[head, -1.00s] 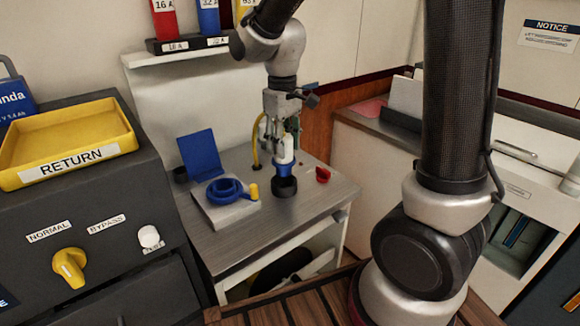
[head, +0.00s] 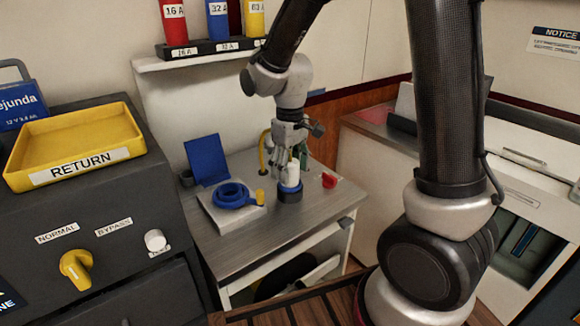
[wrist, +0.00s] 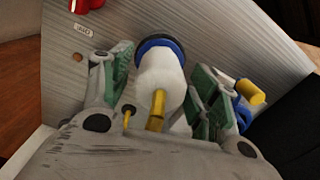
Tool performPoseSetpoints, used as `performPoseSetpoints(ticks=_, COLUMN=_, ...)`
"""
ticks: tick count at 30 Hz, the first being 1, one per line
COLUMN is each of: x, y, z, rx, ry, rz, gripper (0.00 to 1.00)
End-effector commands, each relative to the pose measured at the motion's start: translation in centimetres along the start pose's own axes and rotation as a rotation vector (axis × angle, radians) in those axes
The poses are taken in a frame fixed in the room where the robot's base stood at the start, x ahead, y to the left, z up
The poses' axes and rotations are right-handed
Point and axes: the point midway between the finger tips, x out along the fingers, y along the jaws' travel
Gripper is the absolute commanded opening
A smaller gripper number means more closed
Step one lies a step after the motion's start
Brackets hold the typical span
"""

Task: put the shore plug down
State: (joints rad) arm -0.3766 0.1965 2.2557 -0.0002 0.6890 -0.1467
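The shore plug, a white body with a blue collar, stands upright on the bench in the head view (head: 293,173) and sits low in a dark round base (head: 290,197). The wrist view shows the plug (wrist: 161,72) between the fingers, its yellow cable end toward the palm. My gripper (head: 291,160) is right above and around the plug's top. In the wrist view, my gripper (wrist: 163,82) has its green pads spread, with a visible gap on each side of the plug. The plug's underside is hidden.
A blue socket ring (head: 231,194) with a raised blue lid (head: 206,160) is left of the plug on the bench (head: 258,226). A small red part (head: 329,180) lies to the right. A yellow RETURN tray (head: 75,145) is at the left. The bench front is clear.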

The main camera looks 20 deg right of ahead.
Motion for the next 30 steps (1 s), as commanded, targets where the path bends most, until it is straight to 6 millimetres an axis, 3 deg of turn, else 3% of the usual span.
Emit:
performPoseSetpoints(ticks=11, x=-0.9, y=0.0, z=-0.1, rx=0.0, ry=0.002, rz=0.0, gripper=0.62)
performPoseSetpoints(ticks=24, x=-10.0, y=0.0, z=-0.1, rx=0.0, ry=0.004, rz=0.001, gripper=0.62)
performPoseSetpoints(ticks=30, x=-12.0, y=0.0, z=0.0, rx=0.0, ry=0.0, rz=0.0, gripper=0.62)
